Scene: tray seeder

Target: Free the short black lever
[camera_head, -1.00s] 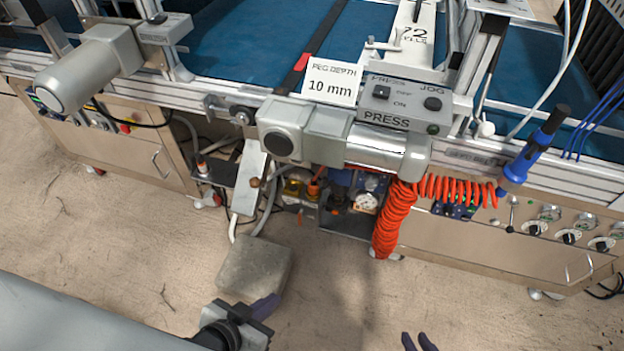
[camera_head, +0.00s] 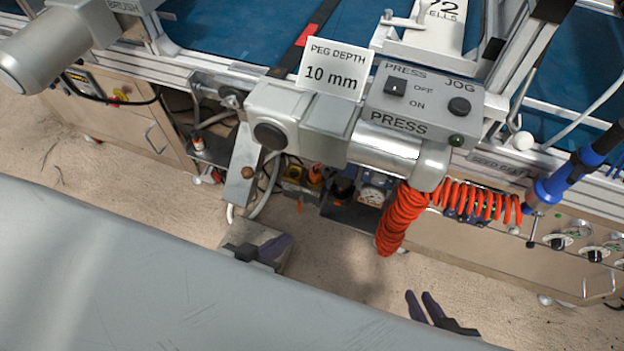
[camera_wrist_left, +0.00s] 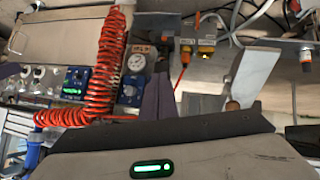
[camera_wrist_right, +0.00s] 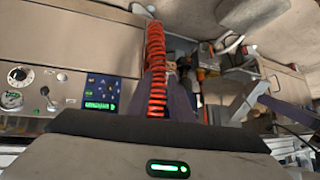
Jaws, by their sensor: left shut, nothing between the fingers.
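I cannot tell for sure which part is the short black lever. A small lever with a black knob (camera_head: 530,244) is on the right cabinet's panel; it also shows in the right wrist view (camera_wrist_right: 45,92). My left gripper (camera_head: 282,246) is shut and empty, in front of the low parts under the press, left of the red coiled hose (camera_head: 402,222). Its dark fingers lie together in the left wrist view (camera_wrist_left: 157,97). My right gripper (camera_head: 421,301) is open and empty, below and right of the hose. Its fingers are apart in the right wrist view (camera_wrist_right: 168,100).
The press control box (camera_head: 425,105) and metal press cylinder (camera_head: 385,150) overhang the space. A round gauge (camera_head: 372,195) and yellow-and-black fittings (camera_head: 294,172) sit beneath. A slanted metal plate (camera_head: 242,172) stands left of them. A grey block (camera_head: 262,236) is on the floor behind my left gripper.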

